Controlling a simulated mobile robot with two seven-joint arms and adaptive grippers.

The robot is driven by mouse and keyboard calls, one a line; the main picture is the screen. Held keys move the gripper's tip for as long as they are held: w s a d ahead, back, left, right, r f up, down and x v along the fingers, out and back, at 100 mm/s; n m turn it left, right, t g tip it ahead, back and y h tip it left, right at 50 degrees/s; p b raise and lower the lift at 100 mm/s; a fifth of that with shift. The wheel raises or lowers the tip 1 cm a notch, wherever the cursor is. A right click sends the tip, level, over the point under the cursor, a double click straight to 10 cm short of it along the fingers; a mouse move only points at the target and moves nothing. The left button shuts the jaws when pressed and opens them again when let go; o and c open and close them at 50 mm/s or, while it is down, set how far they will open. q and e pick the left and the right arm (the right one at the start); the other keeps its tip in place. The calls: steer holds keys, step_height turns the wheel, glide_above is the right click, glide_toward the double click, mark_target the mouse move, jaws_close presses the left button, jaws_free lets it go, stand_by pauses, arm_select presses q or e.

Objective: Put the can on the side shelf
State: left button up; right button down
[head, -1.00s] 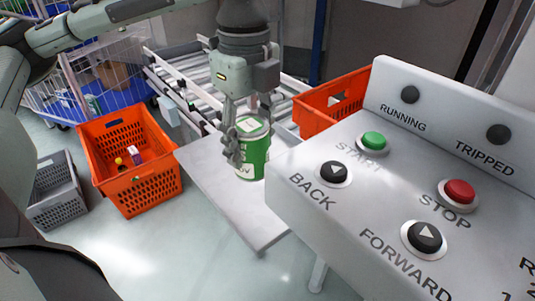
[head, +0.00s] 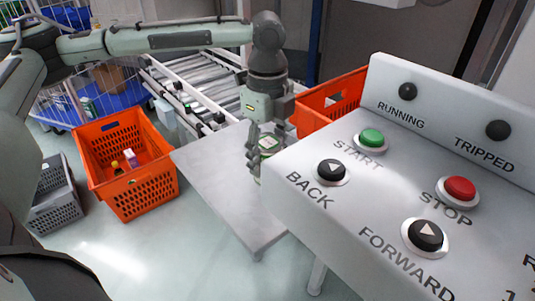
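The green can (head: 268,143) with a white label is in my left gripper (head: 262,153), over the right side of the grey side shelf (head: 220,185). The gripper points down with its fingers around the can. Only a small part of the can shows, mainly its top. The fingers and the control box hide the rest, so I cannot tell whether its base touches the shelf. My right gripper is not in view.
A control box (head: 345,215) with buttons fills the right foreground, close to the can. A roller conveyor (head: 195,85) runs behind the shelf. Orange totes stand at left (head: 140,190) and behind the box (head: 330,100). The shelf's left and front are clear.

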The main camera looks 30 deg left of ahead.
mark_target(268, 141)
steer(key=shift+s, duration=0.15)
arm_select(q)
steer(key=o, duration=1.2)
steer(key=shift+f, duration=0.1)
steer(key=shift+o, duration=1.2)
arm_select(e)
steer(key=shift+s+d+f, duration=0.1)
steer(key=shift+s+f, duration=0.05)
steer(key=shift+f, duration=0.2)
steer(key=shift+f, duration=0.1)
arm_select(q)
steer(key=shift+r, duration=0.45)
step_height(268, 141, up, 5)
steer(key=shift+p, duration=0.4)
step_height(268, 141, up, 6)
steer(key=shift+r, duration=0.2)
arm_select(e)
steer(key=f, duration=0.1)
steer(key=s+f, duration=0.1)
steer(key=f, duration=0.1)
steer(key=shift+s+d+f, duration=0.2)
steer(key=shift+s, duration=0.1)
arm_select(q)
steer(key=shift+f, duration=0.1)
